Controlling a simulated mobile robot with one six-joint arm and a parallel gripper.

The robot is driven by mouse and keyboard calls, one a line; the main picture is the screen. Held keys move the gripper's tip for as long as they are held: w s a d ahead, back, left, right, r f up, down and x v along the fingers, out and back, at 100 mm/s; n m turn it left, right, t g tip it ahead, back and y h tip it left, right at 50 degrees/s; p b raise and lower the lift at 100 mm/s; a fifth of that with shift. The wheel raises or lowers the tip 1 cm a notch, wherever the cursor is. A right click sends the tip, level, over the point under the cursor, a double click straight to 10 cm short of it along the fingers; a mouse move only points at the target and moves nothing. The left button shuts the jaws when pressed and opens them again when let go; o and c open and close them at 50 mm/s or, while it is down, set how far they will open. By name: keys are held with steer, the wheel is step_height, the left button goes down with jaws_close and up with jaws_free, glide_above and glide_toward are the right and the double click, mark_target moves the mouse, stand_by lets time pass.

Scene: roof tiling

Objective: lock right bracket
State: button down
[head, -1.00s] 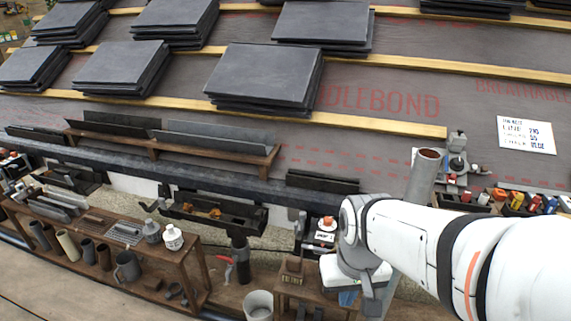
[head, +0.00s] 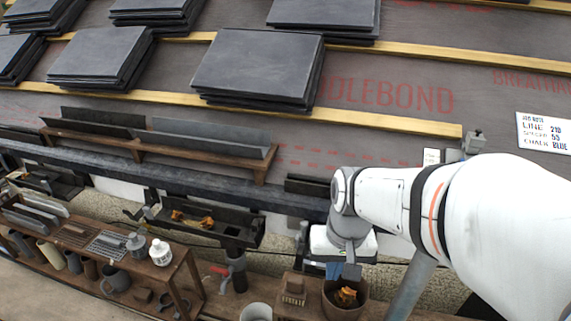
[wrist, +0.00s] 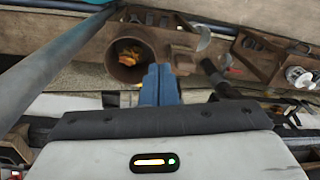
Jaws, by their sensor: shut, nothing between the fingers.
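My gripper (head: 334,270) points down in front of the eave, right of the short gutter piece (head: 208,226) that has orange leaves in it. In the wrist view its blue fingers (wrist: 160,84) are shut together and empty. A dark bracket-like part (head: 303,236) stands at the eave just right of the gutter piece, left of my wrist. I cannot tell whether it is locked. Another dark bracket part (head: 150,201) is at the gutter piece's left end. My arm hides much of the eave at the right.
A bucket with orange leaves (head: 345,299) stands just below my gripper; it also shows in the wrist view (wrist: 128,58). A wooden bench (head: 180,262) with bottles and tools is at left. A grey pipe (head: 408,288) slants beside my arm. Slate stacks (head: 258,66) lie on the roof.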

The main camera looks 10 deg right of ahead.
mark_target(297, 242)
steer(key=w+d+f+m+t+y+p, duration=0.2)
steer(key=w+d+f+m+y+p, duration=0.25)
steer(key=w+m, duration=0.5)
steer(key=w+d+f+m+t+y+p, duration=0.1)
steer(key=w+d+f+m+y+p, duration=0.45)
steer(key=m, duration=0.65)
steer(key=shift+n+h, duration=0.25)
steer(key=shift+h, duration=0.65)
steer(key=b+x, duration=0.2)
steer(key=x, duration=0.1)
steer(key=w+b+x, duration=0.1)
steer(key=x, duration=0.2)
steer(key=w+b+x, duration=0.1)
steer(key=b+x, duration=0.1)
steer(key=x, duration=0.1)
steer(key=shift+r+b, duration=0.2)
steer(key=shift+b, duration=0.15)
steer(key=shift+w+a+r+b, duration=0.1)
steer(key=shift+w+a+b, duration=0.15)
steer(key=shift+a, duration=0.35)
steer(key=shift+w+a+b, duration=0.15)
steer(key=shift+w+a, duration=0.1)
steer(key=shift+a, duration=0.3)
steer(key=shift+w+a+r, duration=0.15)
steer(key=shift+w+a, duration=0.1)
steer(key=shift+a, duration=0.35)
